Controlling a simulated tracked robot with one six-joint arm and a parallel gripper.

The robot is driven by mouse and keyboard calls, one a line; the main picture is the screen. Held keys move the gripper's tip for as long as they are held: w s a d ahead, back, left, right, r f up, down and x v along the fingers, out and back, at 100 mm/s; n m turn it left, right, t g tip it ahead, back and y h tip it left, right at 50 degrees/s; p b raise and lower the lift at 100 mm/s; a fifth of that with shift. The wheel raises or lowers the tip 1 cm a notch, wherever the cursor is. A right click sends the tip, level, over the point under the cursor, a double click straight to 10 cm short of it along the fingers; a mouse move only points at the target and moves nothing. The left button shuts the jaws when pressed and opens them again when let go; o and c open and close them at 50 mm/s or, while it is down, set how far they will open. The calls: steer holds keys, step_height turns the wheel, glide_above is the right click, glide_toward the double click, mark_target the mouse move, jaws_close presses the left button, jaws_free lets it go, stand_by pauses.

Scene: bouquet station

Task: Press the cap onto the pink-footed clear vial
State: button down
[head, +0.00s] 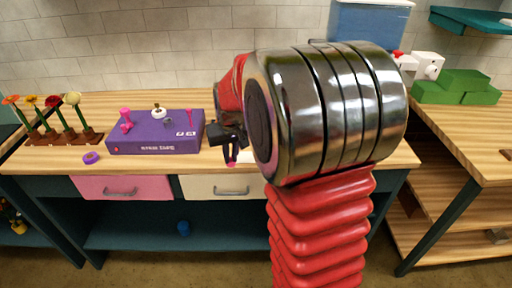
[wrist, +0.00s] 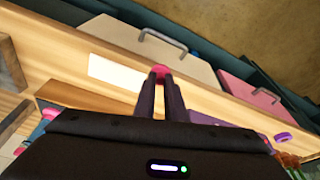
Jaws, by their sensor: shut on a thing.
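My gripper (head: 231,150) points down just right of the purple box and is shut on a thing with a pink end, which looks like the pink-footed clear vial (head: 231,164). The pink foot (wrist: 159,71) shows beyond the fingertips in the wrist view; the vial's body is hidden between the fingers.
The purple box (head: 155,145) carries pink pieces (head: 126,121) and a pale round piece (head: 159,111). A flower rack (head: 64,137) stands at the left. A white rectangle (wrist: 118,72) lies on the table by the gripper. The table's front edge, above drawers, is close.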

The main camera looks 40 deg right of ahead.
steer(key=w+a+f+n, duration=0.1)
steer(key=w+a+f, duration=0.1)
steer(key=a, duration=0.6)
steer(key=w+a+f+n+y, duration=0.1)
steer(key=a+f, duration=0.3)
steer(key=a, duration=0.5)
steer(key=shift+w+a+f+n, duration=0.2)
steer(key=shift+w+f+n, duration=0.25)
steer(key=shift+n, duration=0.25)
steer(key=shift+a, duration=0.1)
